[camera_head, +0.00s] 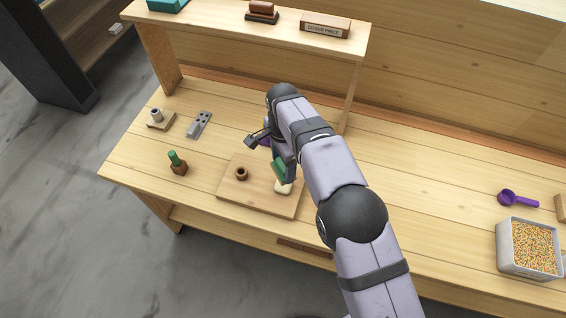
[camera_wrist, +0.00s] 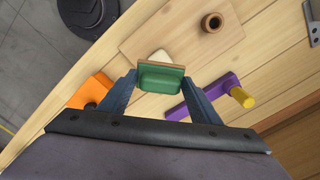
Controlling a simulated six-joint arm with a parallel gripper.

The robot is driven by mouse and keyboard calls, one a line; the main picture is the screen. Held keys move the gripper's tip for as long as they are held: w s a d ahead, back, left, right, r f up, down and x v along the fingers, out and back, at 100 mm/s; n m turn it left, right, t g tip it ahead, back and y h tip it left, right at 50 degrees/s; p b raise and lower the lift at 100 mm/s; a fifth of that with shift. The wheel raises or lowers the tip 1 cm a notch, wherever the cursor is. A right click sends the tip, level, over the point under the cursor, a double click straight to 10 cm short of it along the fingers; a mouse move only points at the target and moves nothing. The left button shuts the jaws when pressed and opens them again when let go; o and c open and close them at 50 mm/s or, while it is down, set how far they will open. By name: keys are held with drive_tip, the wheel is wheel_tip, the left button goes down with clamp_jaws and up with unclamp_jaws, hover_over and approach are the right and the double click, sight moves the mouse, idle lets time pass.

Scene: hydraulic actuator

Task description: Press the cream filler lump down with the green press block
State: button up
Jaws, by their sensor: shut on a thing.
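My gripper (camera_wrist: 161,92) is shut on the green press block (camera_wrist: 160,78), which has a brown wooden face at its far side. The cream filler lump (camera_head: 284,187) is on the wooden board (camera_head: 234,195), directly by the block in the head view. In the wrist view the lump (camera_wrist: 160,56) shows only partly, past the block's edge. I cannot tell whether block and lump touch. In the head view the green block (camera_head: 279,170) is partly hidden by my arm.
A brown ring-shaped part (camera_head: 241,174) stands on the same board. A purple part with a yellow knob (camera_wrist: 242,97) and an orange thing (camera_wrist: 91,92) lie near. A green-handled tool (camera_head: 177,163), a grey holed plate (camera_head: 199,124) and a grain bin (camera_head: 530,249) are farther off.

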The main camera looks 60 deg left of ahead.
drive_tip(key=shift+f, duration=0.1)
drive_tip(key=shift+f+b, duration=1.75)
drive_tip(key=shift+f, duration=1.05)
drive_tip(key=shift+f+b, duration=0.4)
drive_tip(key=shift+f, duration=0.25)
drive_tip(key=shift+r, duration=0.1)
drive_tip(key=shift+r+p, duration=2.15)
drive_tip(key=shift+r, duration=1.35)
